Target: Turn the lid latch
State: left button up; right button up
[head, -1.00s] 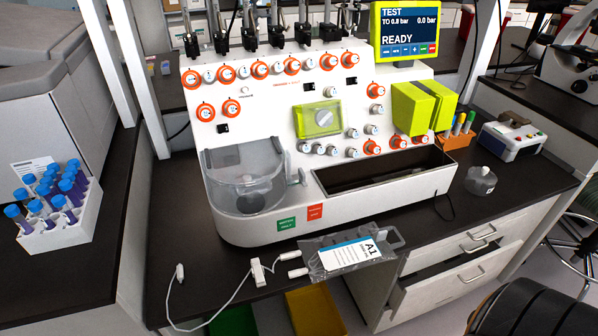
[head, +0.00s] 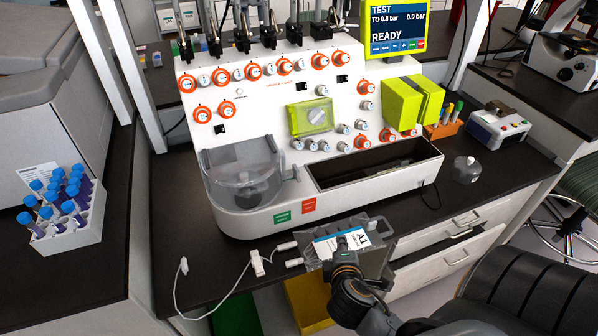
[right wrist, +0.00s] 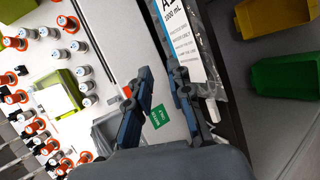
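The clear chamber lid (head: 240,160) sits over the round chamber at the left front of the white cell processor (head: 232,112). A small pale upright piece at the lid's right edge looks like the latch (head: 296,172); its details are too small to tell. My right gripper (head: 347,243) is over the labelled bag at the front edge, to the right of and nearer than the lid. In the right wrist view its two fingers (right wrist: 160,70) are apart with nothing between them. My left gripper is not in view.
The clear bag (head: 375,227) with tubing lies at the counter's front edge. An open trough (head: 420,172) is right of the chamber. A tube rack (head: 85,225) stands left. Yellow (head: 308,305) and green (head: 235,315) bins sit below. Free counter lies left of the tubing.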

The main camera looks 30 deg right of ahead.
jog(key=w+d+r+n+t+h, duration=0.1)
jog(key=w+d+r+n+t, duration=0.1)
jog(key=w+r+n+t, duration=0.45)
jog(key=n+t+y, duration=0.2)
jog(key=n+y, duration=0.2)
jog(key=n, duration=1.1)
send_near(298, 174)
jog(key=p+x, duration=0.2)
jog(key=x, duration=0.5)
jog(key=shift+w+d+f, duration=0.1)
jog(key=shift+w, duration=0.3)
jog(key=shift+x, duration=0.85)
grip_shut()
